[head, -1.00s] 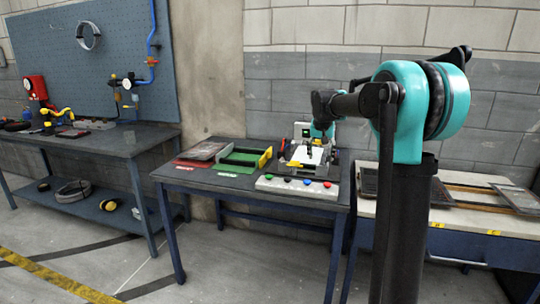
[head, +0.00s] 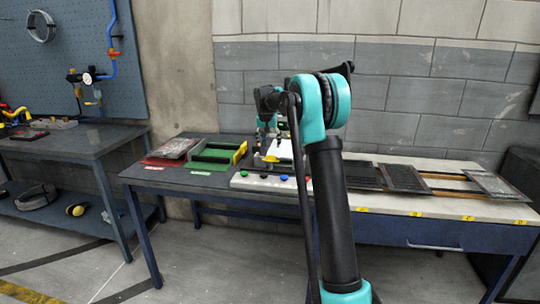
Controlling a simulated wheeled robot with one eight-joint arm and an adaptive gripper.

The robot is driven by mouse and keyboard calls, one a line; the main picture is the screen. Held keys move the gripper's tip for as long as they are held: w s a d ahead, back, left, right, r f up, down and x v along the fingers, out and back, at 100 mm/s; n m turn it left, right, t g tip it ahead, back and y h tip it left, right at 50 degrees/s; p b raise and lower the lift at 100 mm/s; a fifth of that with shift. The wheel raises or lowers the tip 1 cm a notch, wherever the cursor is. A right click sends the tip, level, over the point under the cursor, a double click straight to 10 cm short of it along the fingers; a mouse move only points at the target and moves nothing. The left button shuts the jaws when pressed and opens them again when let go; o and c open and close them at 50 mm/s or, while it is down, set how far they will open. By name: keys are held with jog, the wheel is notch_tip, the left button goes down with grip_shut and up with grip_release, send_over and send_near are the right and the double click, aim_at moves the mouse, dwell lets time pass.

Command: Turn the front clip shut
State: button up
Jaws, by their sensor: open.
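My gripper (head: 271,156) hangs from the end of my arm over the right part of the dark work table (head: 150,176). It is small in the head view and looks open, with nothing seen between its fingers. Below and beside it is a fixture with a white plate (head: 285,150), partly hidden by my arm. I cannot make out the front clip; it is too small or behind my arm. Whether the gripper touches the fixture I cannot tell.
A white panel with coloured buttons (head: 242,182) lies at the table's front edge. Left of the fixture are a green tray with yellow ends (head: 213,167) and a red tray (head: 158,162). A pale bench with dark panels (head: 404,178) stands right; floor is clear in front.

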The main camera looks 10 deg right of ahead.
aim_at(270, 160)
jog(key=x, duration=0.8)
jog(key=c, duration=1.2)
